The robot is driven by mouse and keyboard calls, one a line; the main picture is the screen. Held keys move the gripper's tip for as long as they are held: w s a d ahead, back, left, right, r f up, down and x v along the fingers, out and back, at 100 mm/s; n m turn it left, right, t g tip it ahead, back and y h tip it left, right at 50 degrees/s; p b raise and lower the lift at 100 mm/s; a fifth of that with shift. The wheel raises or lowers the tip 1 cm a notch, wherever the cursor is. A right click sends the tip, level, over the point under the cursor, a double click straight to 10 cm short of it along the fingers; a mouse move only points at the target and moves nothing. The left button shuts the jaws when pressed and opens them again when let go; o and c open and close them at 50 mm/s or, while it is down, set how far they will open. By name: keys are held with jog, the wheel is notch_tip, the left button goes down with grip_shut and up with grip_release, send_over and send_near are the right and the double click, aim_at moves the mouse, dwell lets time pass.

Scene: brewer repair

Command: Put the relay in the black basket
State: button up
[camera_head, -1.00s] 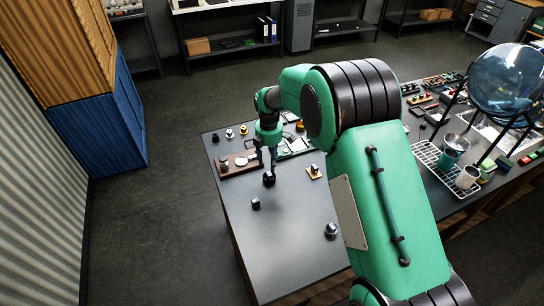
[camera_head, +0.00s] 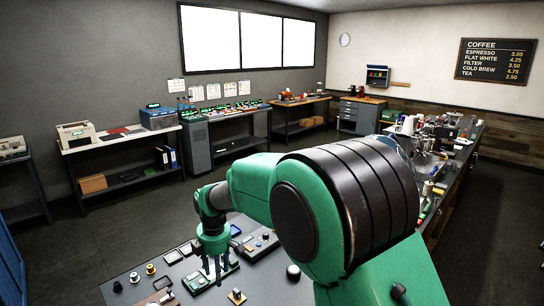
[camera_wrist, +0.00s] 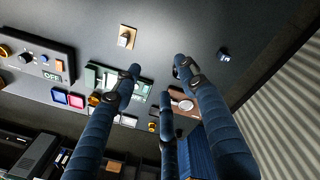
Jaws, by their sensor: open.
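My gripper (camera_head: 215,272) is open and empty, with its fingers hanging over a green board (camera_head: 208,283) on the dark worktable. In the wrist view the open fingers of my gripper (camera_wrist: 160,80) are spread wide, and they partly hide the green board (camera_wrist: 106,80). A small dark block (camera_wrist: 224,54) and a part on a yellowish plate (camera_wrist: 127,38) lie on the tabletop; the plate part also shows in the head view (camera_head: 237,295). I cannot tell which part is the relay. I see no black basket that I can make out.
A control box marked OFF (camera_wrist: 35,55) and a brown board (camera_wrist: 182,101) flank the green board. Small knobs (camera_head: 150,269) stand at the table's left. A crowded counter (camera_head: 455,150) is at the right. Benches line the back wall; open floor lies between.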

jog(key=s+d+r+m+t+b, duration=0.1)
jog(key=s+d+r+m, duration=0.35)
jog(key=d, duration=0.35)
jog(key=s+d+r+m+b, duration=0.1)
jog(key=s+d+r+m, duration=0.2)
jog(key=s+d+r, duration=0.45)
jog(key=s+d+r+m+t+b, duration=0.1)
jog(key=s+d+r+m+b, duration=0.15)
jog(key=d, duration=0.65)
jog(key=s+d+f+m+t+b, duration=0.1)
jog(key=s+d+m, duration=0.4)
jog(key=s, duration=0.6)
jog(key=s+d+f+m+t+b, duration=0.1)
jog(key=s+d+m, duration=0.5)
jog(key=s+d, duration=0.3)
jog(key=shift+s+d+f+t+h, duration=0.2)
jog(key=shift+s+f+t+h, duration=0.15)
jog(key=shift+s, duration=0.6)
